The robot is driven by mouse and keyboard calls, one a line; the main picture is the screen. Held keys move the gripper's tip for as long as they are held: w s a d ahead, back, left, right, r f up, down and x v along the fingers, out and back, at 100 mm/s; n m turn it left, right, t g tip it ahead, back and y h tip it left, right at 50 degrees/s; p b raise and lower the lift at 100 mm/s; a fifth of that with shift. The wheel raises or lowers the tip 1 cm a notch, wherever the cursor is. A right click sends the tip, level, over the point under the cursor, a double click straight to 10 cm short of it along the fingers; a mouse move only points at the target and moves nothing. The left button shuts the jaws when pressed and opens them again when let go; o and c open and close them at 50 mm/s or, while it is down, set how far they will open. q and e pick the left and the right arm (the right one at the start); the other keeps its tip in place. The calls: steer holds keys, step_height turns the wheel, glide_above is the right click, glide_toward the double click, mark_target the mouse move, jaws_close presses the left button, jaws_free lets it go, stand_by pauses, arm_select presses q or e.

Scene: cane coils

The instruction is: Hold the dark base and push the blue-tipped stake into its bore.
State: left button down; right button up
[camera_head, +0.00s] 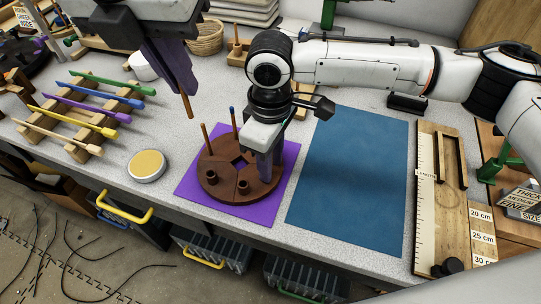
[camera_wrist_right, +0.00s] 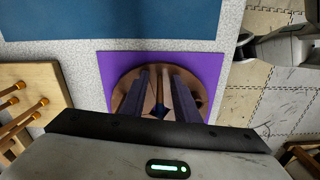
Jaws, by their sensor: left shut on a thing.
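The dark brown round base (camera_head: 218,184) lies on a purple mat, with raised bores at its front and a square opening in its middle. A blue-tipped stake (camera_head: 234,122) stands upright at the base's back side; how deep it sits I cannot tell. A plain brown stake (camera_head: 205,137) stands tilted at its back left. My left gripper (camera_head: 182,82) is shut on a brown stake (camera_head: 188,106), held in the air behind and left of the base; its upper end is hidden. My right gripper (camera_head: 268,162) is down at the base's right side, fingers apart (camera_wrist_right: 158,90).
A round tin (camera_head: 147,166) sits left of the purple mat (camera_head: 262,207). A blue mat (camera_head: 350,170) lies clear to the right, with a ruler board (camera_head: 424,205) beyond it.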

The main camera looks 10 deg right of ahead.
mark_target(189, 116)
jaws_close()
arm_select(q)
step_height(189, 116, down, 9)
steer(key=shift+w+f, duration=0.1)
